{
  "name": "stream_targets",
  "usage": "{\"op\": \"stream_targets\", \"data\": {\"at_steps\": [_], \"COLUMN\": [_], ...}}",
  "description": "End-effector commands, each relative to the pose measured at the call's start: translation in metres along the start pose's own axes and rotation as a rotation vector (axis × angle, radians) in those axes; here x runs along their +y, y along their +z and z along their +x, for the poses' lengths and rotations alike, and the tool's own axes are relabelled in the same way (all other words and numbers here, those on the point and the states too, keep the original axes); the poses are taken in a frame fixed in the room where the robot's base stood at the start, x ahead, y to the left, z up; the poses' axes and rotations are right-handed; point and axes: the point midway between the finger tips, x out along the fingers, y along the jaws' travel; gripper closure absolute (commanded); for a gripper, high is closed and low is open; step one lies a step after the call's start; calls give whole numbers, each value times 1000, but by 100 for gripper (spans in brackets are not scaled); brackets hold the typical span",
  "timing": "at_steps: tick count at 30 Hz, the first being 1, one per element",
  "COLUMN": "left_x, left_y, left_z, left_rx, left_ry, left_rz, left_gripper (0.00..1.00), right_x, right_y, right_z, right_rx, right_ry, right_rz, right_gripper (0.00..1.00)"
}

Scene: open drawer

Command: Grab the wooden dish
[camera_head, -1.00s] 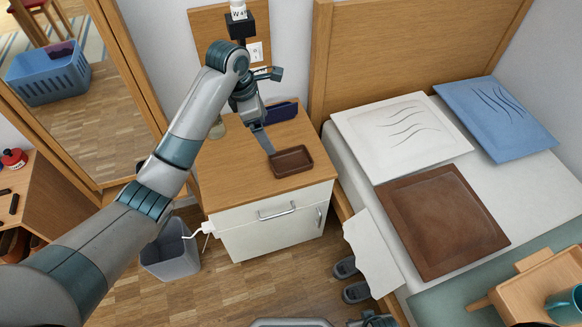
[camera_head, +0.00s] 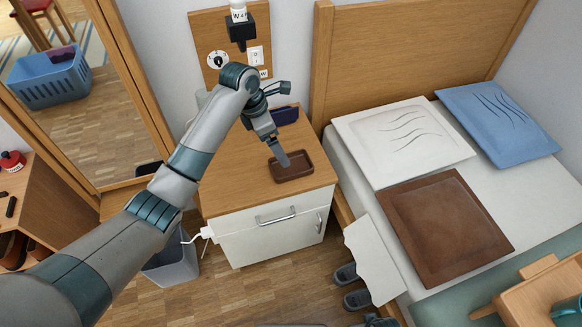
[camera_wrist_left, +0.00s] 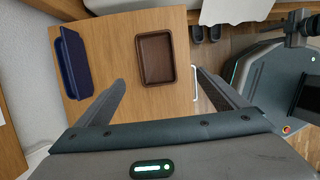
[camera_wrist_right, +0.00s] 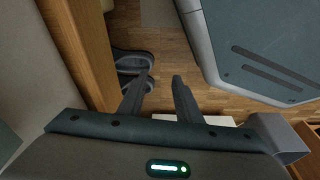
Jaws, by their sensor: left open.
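The wooden dish (camera_head: 291,172) is a dark brown, shallow rectangular tray on top of the nightstand, near its right front. In the left wrist view the dish (camera_wrist_left: 141,59) lies ahead of the fingertips and roughly between their lines, untouched. My left gripper (camera_wrist_left: 158,84) is open and empty. In the head view the left gripper (camera_head: 284,162) is over the dish, its finger overlapping the dish's left part; the height gap is hard to tell. My right gripper (camera_wrist_right: 163,79) is open and empty, over the floor beside the bed; in the head view it barely shows at the bottom edge.
A dark blue case (camera_head: 285,115) stands at the back of the nightstand (camera_head: 230,184). The bed with pillows is to the right. A grey bin (camera_head: 176,262) and slippers (camera_head: 352,288) are on the floor. The nightstand top left of the dish is clear.

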Motion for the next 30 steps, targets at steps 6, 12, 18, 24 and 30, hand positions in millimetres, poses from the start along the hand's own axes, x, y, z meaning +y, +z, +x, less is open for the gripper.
{"op": "stream_targets", "data": {"at_steps": [6,12,18,24,30], "left_x": [0,1,1,1,2], "left_y": [-1,0,0,0,2], "left_z": [41,67,73,73,79], "left_rx": [2,1,1,0,0], "left_ry": [-1,0,1,1,1], "left_rz": [0,1,1,1,1], "left_gripper": [8,8,8,8,8], "right_x": [0,-1,-3,-2,-1], "right_y": [-7,-9,-3,-6,-9], "right_z": [-5,-14,-17,-17,-16], "right_rx": [2,1,-10,-5,-2], "right_ry": [0,0,-2,-1,0], "right_rz": [-1,-1,0,0,0], "right_gripper": [69,69,69,69,69]}}
